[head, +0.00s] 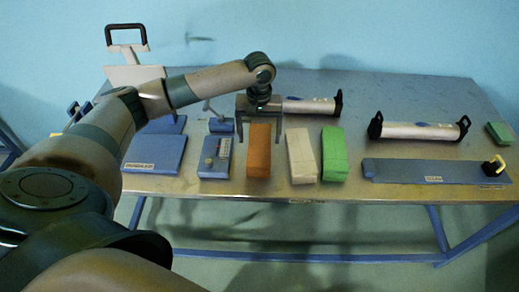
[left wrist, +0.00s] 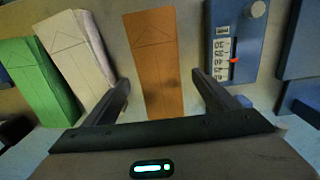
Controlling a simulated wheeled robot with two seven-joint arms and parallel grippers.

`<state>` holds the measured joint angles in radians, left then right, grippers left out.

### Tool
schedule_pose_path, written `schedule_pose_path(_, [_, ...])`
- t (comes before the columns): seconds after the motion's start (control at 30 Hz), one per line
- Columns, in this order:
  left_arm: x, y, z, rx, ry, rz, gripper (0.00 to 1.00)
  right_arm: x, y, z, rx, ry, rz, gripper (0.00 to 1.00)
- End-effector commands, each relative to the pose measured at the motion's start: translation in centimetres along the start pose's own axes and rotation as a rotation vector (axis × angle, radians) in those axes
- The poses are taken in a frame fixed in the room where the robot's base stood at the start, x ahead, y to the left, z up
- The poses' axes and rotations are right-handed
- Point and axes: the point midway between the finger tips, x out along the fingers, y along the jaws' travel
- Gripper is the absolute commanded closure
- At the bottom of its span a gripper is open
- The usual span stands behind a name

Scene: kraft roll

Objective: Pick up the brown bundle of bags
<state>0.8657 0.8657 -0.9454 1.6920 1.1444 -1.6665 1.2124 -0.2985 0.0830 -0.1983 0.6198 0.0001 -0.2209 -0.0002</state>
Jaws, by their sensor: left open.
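The brown bundle of bags (head: 259,152) lies on the table between the blue dial device and the cream bundle. It also shows in the left wrist view (left wrist: 153,62), between and beyond my fingers. My left gripper (head: 259,118) is open above the far end of the brown bundle. In the left wrist view, my left gripper (left wrist: 160,85) has one finger on each side of the bundle, with a gap on both sides. I cannot tell its exact height above the bundle. My right gripper is not in view.
A cream bundle (head: 301,156) and a green bundle (head: 334,154) lie to the right. A blue device with a dial (head: 215,157) is close on the left. Silver rollers with black ends (head: 420,131) lie behind and right. A long blue board (head: 410,171) lies at the right front.

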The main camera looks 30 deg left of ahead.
Motion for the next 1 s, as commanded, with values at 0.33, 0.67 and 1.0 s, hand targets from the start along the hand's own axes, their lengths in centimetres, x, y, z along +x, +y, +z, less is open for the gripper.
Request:
schedule_pose_path(0.33, [3.3, 0.0, 0.3, -0.002, -0.003, -0.003, 0.2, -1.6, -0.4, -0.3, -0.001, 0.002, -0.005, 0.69])
schedule_pose_path(0.67, [5.2, 0.1, 0.3, 0.001, 0.0, 0.0, 0.2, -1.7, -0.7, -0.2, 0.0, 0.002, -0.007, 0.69])
schedule_pose_path(1.0, [5.1, 0.1, 0.3, 0.0, 0.0, -0.001, 0.2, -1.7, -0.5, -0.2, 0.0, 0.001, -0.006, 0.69])
